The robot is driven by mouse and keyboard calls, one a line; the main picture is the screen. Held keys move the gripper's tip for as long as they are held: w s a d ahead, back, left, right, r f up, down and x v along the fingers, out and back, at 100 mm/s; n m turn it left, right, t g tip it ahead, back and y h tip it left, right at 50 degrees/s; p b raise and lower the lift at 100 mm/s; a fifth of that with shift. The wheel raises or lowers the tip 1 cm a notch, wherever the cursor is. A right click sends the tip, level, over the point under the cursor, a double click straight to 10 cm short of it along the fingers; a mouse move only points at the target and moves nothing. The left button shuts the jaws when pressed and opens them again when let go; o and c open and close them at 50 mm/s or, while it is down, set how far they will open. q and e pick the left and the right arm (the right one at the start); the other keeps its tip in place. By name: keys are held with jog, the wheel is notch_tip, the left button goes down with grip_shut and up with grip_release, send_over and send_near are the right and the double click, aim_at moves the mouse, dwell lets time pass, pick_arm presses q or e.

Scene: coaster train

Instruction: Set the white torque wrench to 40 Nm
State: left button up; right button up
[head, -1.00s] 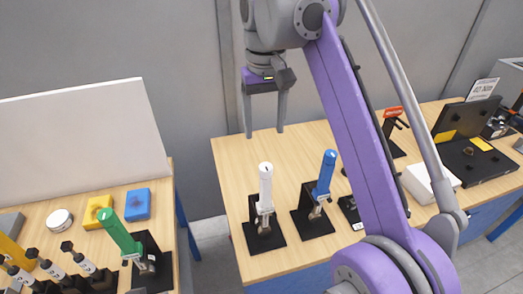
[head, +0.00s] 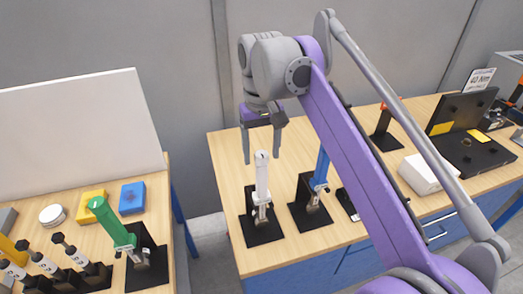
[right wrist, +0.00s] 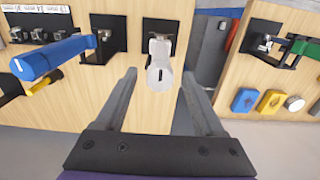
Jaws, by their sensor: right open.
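The white torque wrench (head: 262,182) stands upright in a black stand on the wooden table, its handle end up. In the right wrist view its round white end (right wrist: 160,75), with a dark mark, shows between my finger tips. My right gripper (head: 262,156) is open and points down over the handle's top, one finger on each side in the picture. I see no clear contact. The scale on the wrench is too small to read. A sign reading 40 Nm (head: 479,80) stands at the back right. My left gripper is not in view.
A blue wrench (head: 321,172) stands in its own holder close to the right of the white one. A green wrench (head: 110,220) stands on the left table, across a gap. A white box (head: 428,172) and an open black case (head: 468,148) lie farther right.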

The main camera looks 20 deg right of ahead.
grip_shut()
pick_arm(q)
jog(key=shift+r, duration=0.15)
pick_arm(e)
jog(key=m+p, duration=0.1)
jog(key=m, duration=0.3)
jog(key=shift+r, duration=0.15)
jog(key=m+p, duration=0.1)
jog(key=m, duration=0.2)
jog(key=shift+m, duration=0.3)
jog(key=m+p, duration=0.1)
jog(key=m, duration=0.3)
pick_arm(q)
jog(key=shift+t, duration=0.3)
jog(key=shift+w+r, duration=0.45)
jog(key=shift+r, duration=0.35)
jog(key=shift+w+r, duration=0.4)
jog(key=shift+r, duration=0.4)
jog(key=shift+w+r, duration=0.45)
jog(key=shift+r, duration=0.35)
pick_arm(e)
jog(key=shift+m, duration=2.1)
